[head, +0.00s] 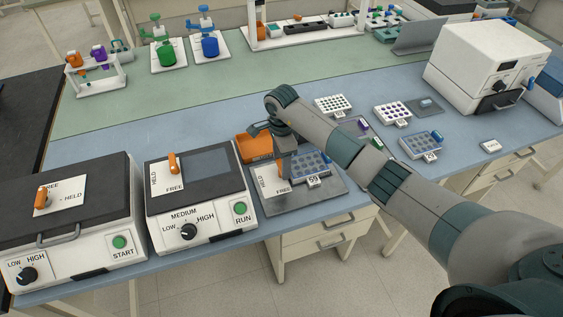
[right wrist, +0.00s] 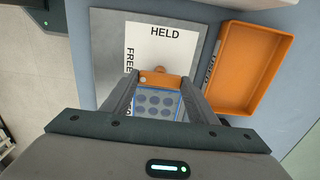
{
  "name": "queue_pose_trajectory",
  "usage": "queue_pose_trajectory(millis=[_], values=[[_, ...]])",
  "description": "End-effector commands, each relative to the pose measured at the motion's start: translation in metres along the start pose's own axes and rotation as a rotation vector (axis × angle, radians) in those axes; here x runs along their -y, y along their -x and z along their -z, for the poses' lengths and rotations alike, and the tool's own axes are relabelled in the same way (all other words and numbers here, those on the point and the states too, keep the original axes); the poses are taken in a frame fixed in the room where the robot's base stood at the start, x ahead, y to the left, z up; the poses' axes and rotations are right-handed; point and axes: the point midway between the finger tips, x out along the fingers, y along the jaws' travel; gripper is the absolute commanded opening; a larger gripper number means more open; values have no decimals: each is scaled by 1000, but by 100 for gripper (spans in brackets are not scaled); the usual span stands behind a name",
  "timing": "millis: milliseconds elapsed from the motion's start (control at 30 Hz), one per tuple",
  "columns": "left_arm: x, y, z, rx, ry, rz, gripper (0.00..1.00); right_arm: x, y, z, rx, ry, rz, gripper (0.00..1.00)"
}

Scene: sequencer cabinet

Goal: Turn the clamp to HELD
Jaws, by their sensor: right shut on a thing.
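An orange clamp lever (right wrist: 150,78) stands on a white label (right wrist: 165,42) marked HELD and FREE, on a grey plate (head: 325,193). The lever also shows in the head view (head: 281,170), partly hidden by my gripper. My right gripper (right wrist: 159,80) is shut on the lever, reaching down from above. Which word the lever points to cannot be told, as the fingers cover part of it. A blue well plate (right wrist: 157,103) lies on the same grey plate, beside the lever, with a tag reading 59 in the head view. My left gripper is out of view.
An orange tray (head: 253,147) lies close beside the grey plate. Two dark-topped machines (head: 85,215) (head: 195,185) with their own orange levers stand to the left. Well plates (head: 393,113) and a white machine (head: 485,60) are to the right. The bench's front edge is near.

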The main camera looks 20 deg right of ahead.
Motion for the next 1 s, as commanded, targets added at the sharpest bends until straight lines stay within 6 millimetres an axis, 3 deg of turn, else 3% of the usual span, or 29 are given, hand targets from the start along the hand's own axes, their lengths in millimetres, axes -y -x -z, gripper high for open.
queue_pose_trajectory(millis=[267,467,1000], values=[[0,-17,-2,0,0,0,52,1,-3,1,-3,-47,2,31],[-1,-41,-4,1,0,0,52,1,-5,2,-3,-130,3,31],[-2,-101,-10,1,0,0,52,0,-4,1,-1,-551,1,31]])
